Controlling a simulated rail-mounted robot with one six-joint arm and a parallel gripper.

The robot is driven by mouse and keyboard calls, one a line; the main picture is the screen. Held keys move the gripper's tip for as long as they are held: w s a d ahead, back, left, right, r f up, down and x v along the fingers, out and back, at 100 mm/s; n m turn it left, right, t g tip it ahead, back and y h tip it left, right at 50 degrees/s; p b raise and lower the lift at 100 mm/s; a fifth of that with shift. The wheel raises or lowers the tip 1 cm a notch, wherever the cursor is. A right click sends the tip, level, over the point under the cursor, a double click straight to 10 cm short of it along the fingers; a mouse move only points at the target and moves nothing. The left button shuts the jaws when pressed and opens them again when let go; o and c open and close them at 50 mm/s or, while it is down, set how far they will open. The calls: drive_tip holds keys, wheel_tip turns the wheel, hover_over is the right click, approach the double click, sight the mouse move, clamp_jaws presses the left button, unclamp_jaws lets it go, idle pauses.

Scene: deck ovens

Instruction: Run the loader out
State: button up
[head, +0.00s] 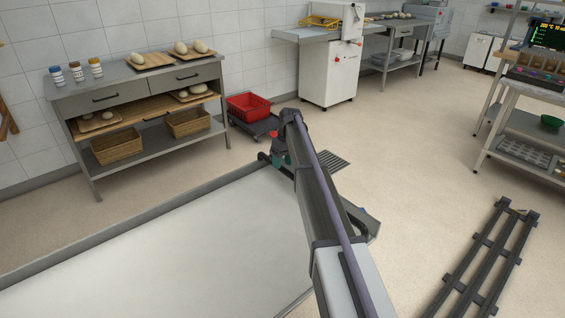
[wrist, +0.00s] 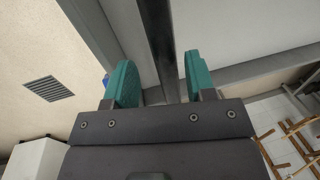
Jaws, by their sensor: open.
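The loader (head: 150,255) is a long pale belt bed in a grey metal frame at the lower left of the head view. My gripper (head: 279,160) is at its far end, near the far right corner, partly hidden by my arm. In the wrist view, my gripper (wrist: 159,68) has two teal fingers standing apart. A dark bar (wrist: 158,35) runs between them, with a visible gap to each finger. The pale bed (wrist: 220,25) and its grey edge rail show behind the fingers. Whether the bar touches the palm is hidden.
A steel table (head: 130,75) with loaves and baskets stands against the left wall. A red crate (head: 248,106) on a dolly sits beyond the loader. Dark floor rails (head: 480,262) lie at the right. A shelving bench (head: 525,125) stands farther right. Floor between is clear.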

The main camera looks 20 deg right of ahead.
wheel_tip(320, 180, up, 9)
drive_tip(key=d+p, duration=0.1)
drive_tip(key=p, duration=0.7)
drive_tip(key=shift+w+d+r, duration=0.15)
drive_tip(key=shift+w+d, duration=0.15)
drive_tip(key=shift+d, duration=0.1)
drive_tip(key=s+a+r+m+p, duration=0.1)
drive_tip(key=s+a, duration=0.4)
drive_tip(key=s, duration=0.8)
drive_tip(key=s+a+r+m+h+p, duration=0.1)
drive_tip(key=s+a, duration=0.4)
drive_tip(key=s, duration=0.8)
drive_tip(key=s+a+r+m+h+p, duration=0.1)
drive_tip(key=s+a, duration=0.5)
drive_tip(key=s, duration=0.7)
wheel_tip(320, 180, up, 2)
drive_tip(key=shift+s+r+m+t+p, duration=0.1)
drive_tip(key=shift+s+m+t+p, duration=0.3)
drive_tip(key=shift+p, duration=0.8)
drive_tip(key=shift+w, duration=0.15)
